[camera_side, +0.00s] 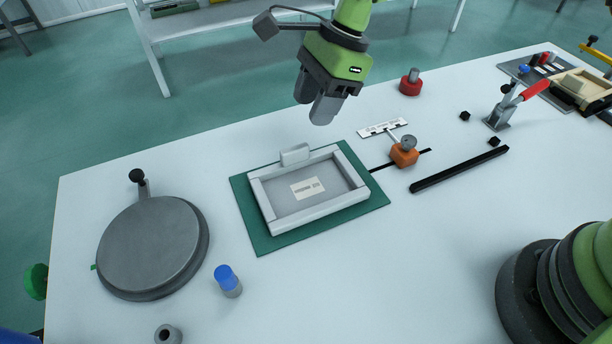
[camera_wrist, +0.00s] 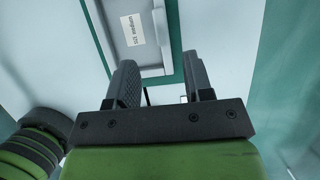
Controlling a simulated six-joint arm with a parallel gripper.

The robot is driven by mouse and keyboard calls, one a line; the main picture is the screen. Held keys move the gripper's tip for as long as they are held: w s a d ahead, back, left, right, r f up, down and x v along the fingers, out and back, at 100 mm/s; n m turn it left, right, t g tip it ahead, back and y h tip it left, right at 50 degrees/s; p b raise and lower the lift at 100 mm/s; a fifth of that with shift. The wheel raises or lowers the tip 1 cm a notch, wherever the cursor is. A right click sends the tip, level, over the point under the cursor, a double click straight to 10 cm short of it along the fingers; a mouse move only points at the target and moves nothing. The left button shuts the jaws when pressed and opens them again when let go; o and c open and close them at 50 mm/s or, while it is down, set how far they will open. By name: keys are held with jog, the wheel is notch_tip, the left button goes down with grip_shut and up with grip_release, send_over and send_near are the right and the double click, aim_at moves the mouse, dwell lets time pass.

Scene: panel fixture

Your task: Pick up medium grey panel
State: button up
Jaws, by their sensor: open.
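The medium grey panel (camera_side: 333,183) lies flat inside a light grey raised frame (camera_side: 318,219) on a green mat (camera_side: 264,240). It bears a white label that reads "medium" in the wrist view, where part of the panel (camera_wrist: 143,48) shows at the top. A light tab (camera_side: 295,154) stands at the frame's back edge. My gripper (camera_side: 316,108) is above the table, behind and above the frame, touching nothing. In the wrist view its two fingers (camera_wrist: 164,80) are apart with nothing between them.
An orange clamp (camera_side: 404,153) stands just right of the mat, with a black bar (camera_side: 460,169) beyond it. A red-handled toggle clamp (camera_side: 500,115) is farther right. A round grey plate (camera_side: 150,250) and a blue-capped cylinder (camera_side: 228,282) are at the left.

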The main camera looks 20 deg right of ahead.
aim_at(295, 148)
jog(key=x, duration=0.9)
jog(key=shift+f, duration=0.3)
jog(key=shift+c, duration=0.2)
grip_shut()
